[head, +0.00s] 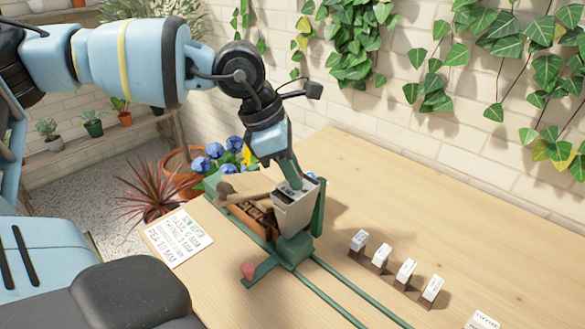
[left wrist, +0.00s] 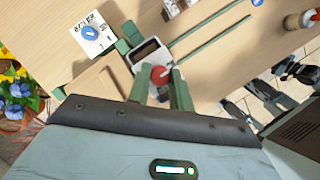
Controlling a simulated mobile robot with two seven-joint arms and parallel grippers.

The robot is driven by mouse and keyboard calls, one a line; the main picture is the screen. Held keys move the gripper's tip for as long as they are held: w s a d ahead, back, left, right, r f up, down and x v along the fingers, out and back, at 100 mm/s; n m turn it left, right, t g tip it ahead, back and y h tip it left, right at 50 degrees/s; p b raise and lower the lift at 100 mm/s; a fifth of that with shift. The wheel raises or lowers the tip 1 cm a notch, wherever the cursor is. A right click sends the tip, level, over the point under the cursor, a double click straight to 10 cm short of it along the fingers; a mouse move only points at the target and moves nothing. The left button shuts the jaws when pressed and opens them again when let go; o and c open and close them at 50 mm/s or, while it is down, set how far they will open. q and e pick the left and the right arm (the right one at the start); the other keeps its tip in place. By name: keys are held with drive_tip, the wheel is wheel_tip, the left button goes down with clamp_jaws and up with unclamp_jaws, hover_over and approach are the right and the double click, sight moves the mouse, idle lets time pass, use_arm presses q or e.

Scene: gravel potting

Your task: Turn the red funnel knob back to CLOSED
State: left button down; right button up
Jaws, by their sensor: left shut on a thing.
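The pale grey funnel (head: 294,212) stands on a green carriage (head: 293,250) on the table. In the left wrist view its open rectangular top (left wrist: 148,52) shows a white rim. The red knob (left wrist: 160,75) sits at the funnel's side, between the green fingers of my left gripper (left wrist: 161,82). The gripper is shut on it. In the head view my left gripper (head: 296,184) reaches down to the funnel from above and hides the knob. No CLOSED mark can be read, so I cannot tell the knob's setting. My right gripper is not in view.
Green rails (head: 345,291) run from the carriage toward the near edge. A printed card (head: 178,239) lies to the left. A small red piece (head: 249,270) sits on the carriage's front arm. Several white labelled blocks (head: 406,270) stand to the right. The table's right side is mostly clear.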

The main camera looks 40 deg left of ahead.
use_arm(q)
drive_tip(key=shift+w+f+m+b, duration=0.1)
drive_tip(key=shift+m+b, duration=0.5)
drive_tip(key=shift+m+g+b, duration=0.5)
drive_tip(key=shift+m+b, duration=0.1)
drive_tip(key=shift+m, duration=0.1)
drive_tip(key=m+g+h+b, duration=0.1)
drive_tip(key=m+b, duration=0.1)
drive_tip(key=m, duration=0.1)
drive_tip(key=shift+w+m, duration=0.15)
drive_tip(key=shift+m, duration=0.15)
drive_tip(key=m+g+b, duration=0.1)
drive_tip(key=m+b, duration=0.1)
drive_tip(key=m, duration=0.1)
drive_tip(key=shift+w+m+g, duration=0.1)
drive_tip(key=shift+m+g, duration=0.2)
drive_tip(key=m+g+b, duration=0.1)
drive_tip(key=m+b, duration=0.1)
drive_tip(key=m, duration=0.1)
drive_tip(key=shift+m+y, duration=0.4)
drive_tip(key=shift+w+m+g+y+b, duration=0.1)
drive_tip(key=shift+m+g+y+b, duration=0.3)
drive_tip(key=shift+m, duration=0.65)
drive_tip(key=shift+m+g+y+b, duration=0.15)
drive_tip(key=shift+m+g, duration=0.35)
drive_tip(key=shift+m, duration=0.55)
